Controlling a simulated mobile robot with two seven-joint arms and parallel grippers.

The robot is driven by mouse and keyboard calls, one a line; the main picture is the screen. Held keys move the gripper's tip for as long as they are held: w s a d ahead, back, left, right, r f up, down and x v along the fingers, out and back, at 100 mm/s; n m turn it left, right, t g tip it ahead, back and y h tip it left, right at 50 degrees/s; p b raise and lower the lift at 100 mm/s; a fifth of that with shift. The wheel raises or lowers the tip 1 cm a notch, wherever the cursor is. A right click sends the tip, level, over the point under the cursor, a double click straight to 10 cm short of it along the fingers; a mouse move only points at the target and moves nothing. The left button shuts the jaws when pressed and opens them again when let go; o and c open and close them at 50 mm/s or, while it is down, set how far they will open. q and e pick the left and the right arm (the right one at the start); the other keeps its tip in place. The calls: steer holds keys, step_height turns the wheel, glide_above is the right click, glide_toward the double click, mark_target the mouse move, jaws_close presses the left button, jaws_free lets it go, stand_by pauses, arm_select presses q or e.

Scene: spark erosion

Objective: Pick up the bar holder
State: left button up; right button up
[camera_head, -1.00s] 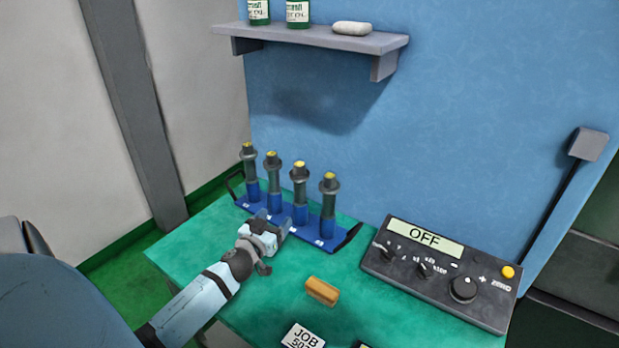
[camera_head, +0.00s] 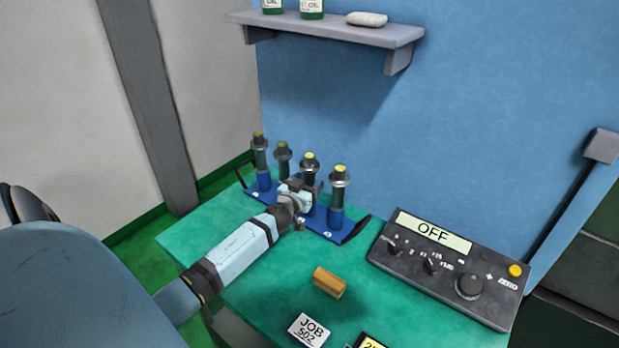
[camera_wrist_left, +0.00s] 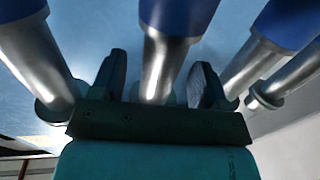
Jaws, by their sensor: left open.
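Several similar upright holders, dark and steel with yellow tops and blue lower sleeves, stand in a blue rack (camera_head: 340,233) on the green bench. I cannot tell by looks which one is the bar holder. My left gripper (camera_head: 300,188) is at the rack, at the third holder from the left (camera_head: 310,166). In the left wrist view the open gripper (camera_wrist_left: 158,82) has one finger on each side of a silver holder (camera_wrist_left: 158,65). The fingers appear apart from it. Neighbouring holders stand close on both sides. The gripper hides the lower part of the second and third holders. My right gripper is out of view.
A control box (camera_head: 445,268) reading OFF is right of the rack. A grey shelf (camera_head: 340,30) with bottles hangs above. The bench between rack and block is clear.

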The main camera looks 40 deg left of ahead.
arm_select(q)
steer(key=shift+x, duration=0.85)
steer(key=shift+c, duration=0.9)
jaws_close()
steer(key=shift+r, duration=0.1)
